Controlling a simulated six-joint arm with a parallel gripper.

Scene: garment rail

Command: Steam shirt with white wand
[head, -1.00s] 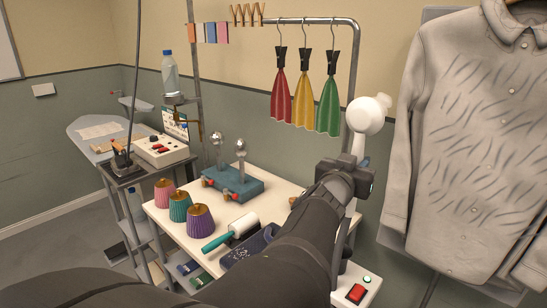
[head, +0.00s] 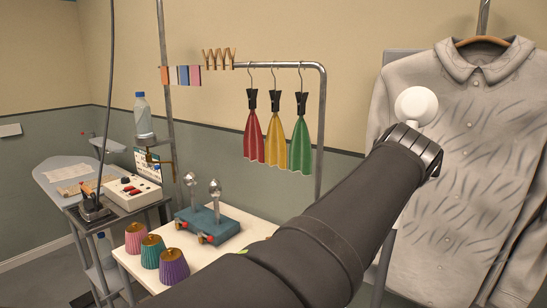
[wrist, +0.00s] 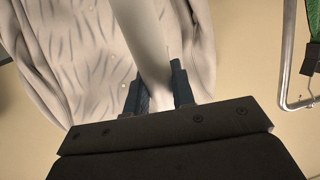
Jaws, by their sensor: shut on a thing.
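A grey-white button shirt (head: 490,125) with many dark crease marks hangs from a wooden hanger at the right; it also shows in the wrist view (wrist: 75,60). My gripper (head: 418,143) is shut on the handle of the white wand (head: 416,106). The wand's round head is up, in front of the shirt's left part in the head view. In the wrist view my gripper (wrist: 157,80) has its two dark fingers on either side of the pale wand handle (wrist: 143,40). I cannot tell whether the head touches the cloth.
A metal rail (head: 322,120) with red, yellow and green cloths stands left of the shirt. Below it, a table (head: 228,262) holds a blue stand (head: 208,222) and pink, teal and purple ribbed cups. My arm hides the table's right part.

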